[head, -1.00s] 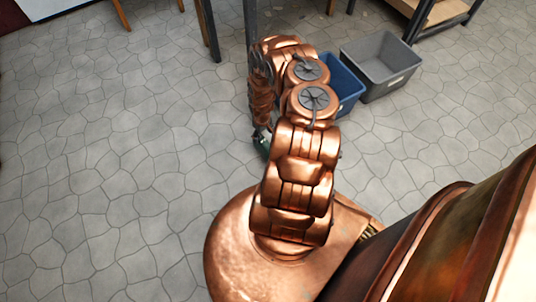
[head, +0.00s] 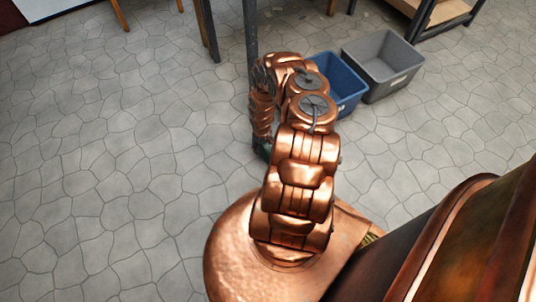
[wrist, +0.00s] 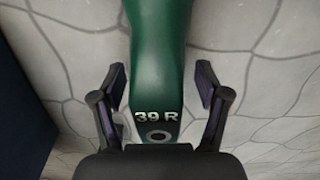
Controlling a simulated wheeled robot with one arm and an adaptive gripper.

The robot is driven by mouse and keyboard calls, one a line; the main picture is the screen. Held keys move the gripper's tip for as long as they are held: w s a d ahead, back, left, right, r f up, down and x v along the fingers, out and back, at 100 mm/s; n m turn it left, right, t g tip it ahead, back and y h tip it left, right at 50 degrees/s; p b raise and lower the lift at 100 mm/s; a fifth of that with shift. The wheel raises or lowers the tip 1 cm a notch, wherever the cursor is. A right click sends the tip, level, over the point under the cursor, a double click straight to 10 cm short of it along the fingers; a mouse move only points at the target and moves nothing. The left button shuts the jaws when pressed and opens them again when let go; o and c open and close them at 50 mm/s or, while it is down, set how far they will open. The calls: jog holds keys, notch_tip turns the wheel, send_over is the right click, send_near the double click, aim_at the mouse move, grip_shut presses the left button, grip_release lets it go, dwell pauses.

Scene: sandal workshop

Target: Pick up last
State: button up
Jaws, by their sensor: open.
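The last is a dark green form (wrist: 160,55) marked "39 R", with a dark round hole below the lettering. In the wrist view it runs from the top edge down to my gripper (wrist: 162,82). The gripper is open, with one finger on each side of the last and visible gaps between. The far end of the last is out of the frame. In the head view only a small green bit (head: 262,152) shows under my arm, which hides the gripper and most of the last.
A blue bin (head: 343,84) and a grey bin (head: 397,62) stand side by side on the stone floor beyond my arm. Table legs (head: 250,35) and a shelf rack (head: 440,12) are at the back. The floor at left is clear.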

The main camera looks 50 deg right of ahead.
jog(key=c, duration=1.2)
jog(key=shift+r, duration=0.1)
jog(key=shift+d+r+p, duration=0.1)
jog(key=shift+r+p, duration=0.25)
jog(key=shift+r, duration=0.15)
jog(key=r+p, duration=0.2)
jog(key=r, duration=0.1)
jog(key=shift+s+d, duration=0.1)
jog(key=shift+s, duration=0.3)
jog(key=shift+s+d+r+b, duration=0.15)
jog(key=shift+s+d+b, duration=0.2)
jog(key=shift+s, duration=2.15)
jog(key=shift+s+d+r+b, duration=0.2)
jog(key=shift+s+d+b, duration=0.15)
jog(key=shift+s, duration=2.1)
jog(key=shift+s+d+r+b, duration=0.15)
jog(key=shift+s+d+b, duration=0.2)
jog(key=shift+s, duration=2.15)
jog(key=shift+d, duration=0.1)
